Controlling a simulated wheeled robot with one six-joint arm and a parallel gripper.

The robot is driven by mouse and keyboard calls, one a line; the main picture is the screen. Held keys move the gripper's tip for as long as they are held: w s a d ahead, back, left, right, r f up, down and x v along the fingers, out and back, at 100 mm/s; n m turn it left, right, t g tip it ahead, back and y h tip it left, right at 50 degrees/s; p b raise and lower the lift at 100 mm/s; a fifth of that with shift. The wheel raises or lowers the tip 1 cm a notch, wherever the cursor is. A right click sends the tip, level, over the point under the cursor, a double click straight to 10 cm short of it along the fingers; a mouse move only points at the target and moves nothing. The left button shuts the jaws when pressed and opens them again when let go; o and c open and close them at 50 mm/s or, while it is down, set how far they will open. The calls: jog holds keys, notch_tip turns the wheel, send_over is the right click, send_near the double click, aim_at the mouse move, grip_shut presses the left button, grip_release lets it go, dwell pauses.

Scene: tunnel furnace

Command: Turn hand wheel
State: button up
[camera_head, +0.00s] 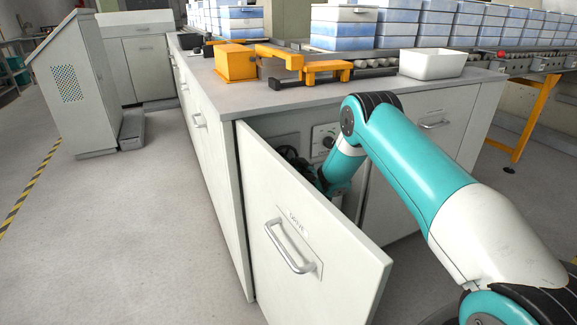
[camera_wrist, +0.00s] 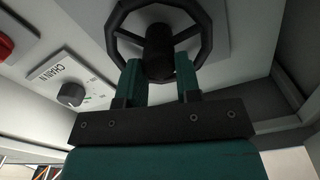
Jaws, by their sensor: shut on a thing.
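A black hand wheel (camera_wrist: 205,28) with spokes and a round hub is mounted on a light panel inside the cabinet, at the top of the wrist view. My gripper (camera_wrist: 158,75) reaches up to it, with its two teal fingers on either side of the wheel's lower hub area, shut on the wheel. In the head view the wheel (camera_head: 289,153) shows only partly, as a dark shape behind the open cabinet door (camera_head: 275,205). The door's upper edge and my arm hide most of my gripper there.
The open door has a silver handle (camera_head: 289,248) and stands close to my arm. A black knob (camera_wrist: 71,94) marked CHAIN and a red button (camera_wrist: 12,45) sit left of the wheel. A white bin (camera_head: 432,64) and an orange fixture (camera_head: 236,63) stand on the countertop.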

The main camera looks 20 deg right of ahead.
jog(key=m, duration=0.9)
jog(key=shift+d+f+p, duration=0.15)
jog(key=shift+f+p, duration=0.05)
jog(key=shift+p, duration=0.1)
jog(key=shift+m, duration=0.3)
jog(key=o, duration=0.9)
jog(key=shift+s+b, duration=8.75)
jog(key=shift+b, duration=1.55)
